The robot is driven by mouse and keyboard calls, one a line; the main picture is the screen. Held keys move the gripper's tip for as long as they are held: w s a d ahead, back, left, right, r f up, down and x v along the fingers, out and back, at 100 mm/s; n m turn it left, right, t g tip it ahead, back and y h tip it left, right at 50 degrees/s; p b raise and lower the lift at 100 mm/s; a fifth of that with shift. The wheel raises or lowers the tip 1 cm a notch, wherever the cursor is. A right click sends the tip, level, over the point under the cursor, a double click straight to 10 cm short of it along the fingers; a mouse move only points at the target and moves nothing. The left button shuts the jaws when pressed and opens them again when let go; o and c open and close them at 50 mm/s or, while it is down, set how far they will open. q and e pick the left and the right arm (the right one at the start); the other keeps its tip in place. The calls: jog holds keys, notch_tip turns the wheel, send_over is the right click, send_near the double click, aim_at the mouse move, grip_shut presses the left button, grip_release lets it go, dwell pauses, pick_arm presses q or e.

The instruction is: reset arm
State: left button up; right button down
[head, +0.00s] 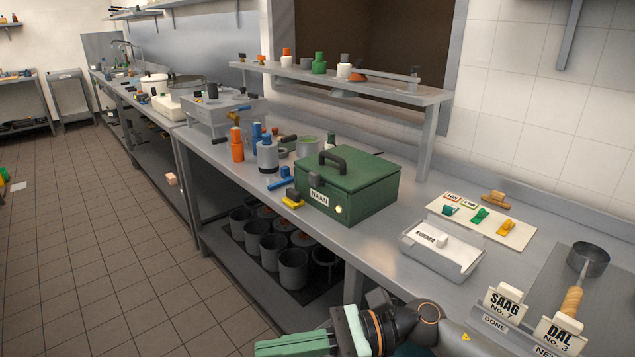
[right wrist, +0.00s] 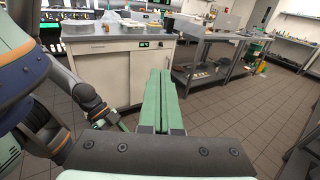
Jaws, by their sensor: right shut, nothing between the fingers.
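My right gripper (head: 275,346) is at the bottom middle of the head view, in front of the counter's edge, over the floor side. Its arm comes in from the lower right. In the right wrist view its two green fingers (right wrist: 163,100) lie together, shut with nothing between them. Dark arm links of mine show at the left of the right wrist view.
Several grey pots stand underneath. Tiled floor (head: 100,260) is open at left. A white cabinet (right wrist: 105,70) stands beyond the fingers.

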jog(key=w+d+f+m+t+h+p, duration=0.1)
jog(key=w+d+f+m+t+h, duration=0.25)
jog(key=m+t, duration=0.95)
jog(key=w+d+f+m+t+h, duration=0.2)
jog(key=w+d+f+m+t, duration=0.25)
jog(key=m, duration=1.75)
jog(key=s+d+f+m+g+h, duration=0.2)
jog(key=s+d+f+m+h, duration=0.3)
jog(key=s+d+f+m, duration=0.2)
jog(key=s+d+f+m+g+h, duration=0.3)
jog(key=s+d+f+m, duration=0.4)
jog(key=s+f+m, duration=0.4)
notch_tip(320, 180, down, 5)
jog(key=shift+m+h+p, duration=0.4)
jog(key=shift+m+h, duration=0.3)
jog(key=shift+h, duration=0.15)
jog(key=shift+d, duration=0.1)
